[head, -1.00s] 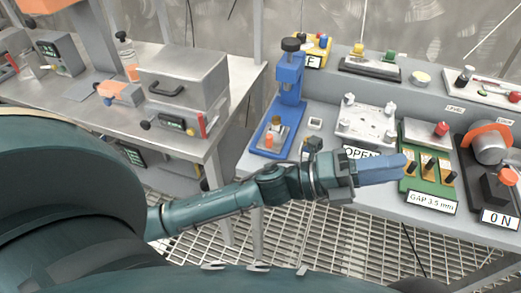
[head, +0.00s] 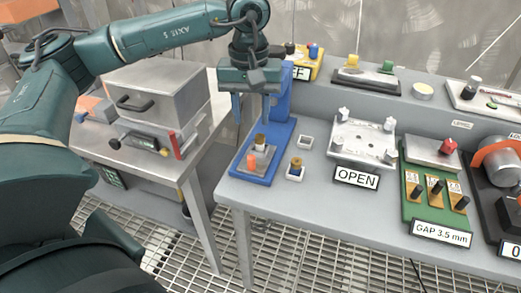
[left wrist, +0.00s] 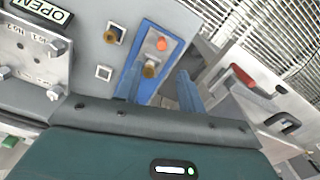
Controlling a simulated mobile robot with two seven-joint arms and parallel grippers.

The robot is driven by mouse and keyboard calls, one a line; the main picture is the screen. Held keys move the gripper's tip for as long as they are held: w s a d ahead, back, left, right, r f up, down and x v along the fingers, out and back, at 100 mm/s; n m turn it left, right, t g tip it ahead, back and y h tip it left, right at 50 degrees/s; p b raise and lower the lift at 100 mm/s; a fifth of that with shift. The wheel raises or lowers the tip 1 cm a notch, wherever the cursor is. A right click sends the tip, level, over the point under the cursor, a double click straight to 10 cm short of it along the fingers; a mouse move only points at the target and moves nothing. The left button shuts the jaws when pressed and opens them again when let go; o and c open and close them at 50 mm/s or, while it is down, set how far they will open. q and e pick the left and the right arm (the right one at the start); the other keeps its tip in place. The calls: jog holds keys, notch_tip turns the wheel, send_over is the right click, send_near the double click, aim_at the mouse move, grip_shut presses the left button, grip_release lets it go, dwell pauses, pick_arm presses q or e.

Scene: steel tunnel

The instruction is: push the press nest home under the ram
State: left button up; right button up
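The blue press (head: 280,110) stands at the left end of the grey bench, its upper part and ram hidden behind my left gripper. The press nest (head: 258,158), a grey plate with a brass piece and an orange knob (head: 251,163), sits on the press's blue base. My left gripper (head: 252,118) is open and empty, fingers down, in front of the column and above the nest. In the left wrist view, the blue fingers (left wrist: 160,72) are wide apart, with the brass piece (left wrist: 150,69) and orange knob (left wrist: 161,44) seen between them. My right gripper is not in view.
Right of the press are two small square holders, one empty (head: 305,142) and one with a brass-topped part (head: 296,170). A white fixture (head: 362,138) has an OPEN sign (head: 357,177). A green gauge board (head: 436,200) stands further right. A metal box (head: 155,95) is on the left table.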

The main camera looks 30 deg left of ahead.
aim_at(251, 157)
pick_arm(q)
notch_tip(251, 157, down, 13)
jog(key=shift+s+a+r, duration=0.1)
jog(key=shift+s+a, duration=0.05)
dwell(0.4)
jog(key=shift+c, duration=0.6)
grip_shut()
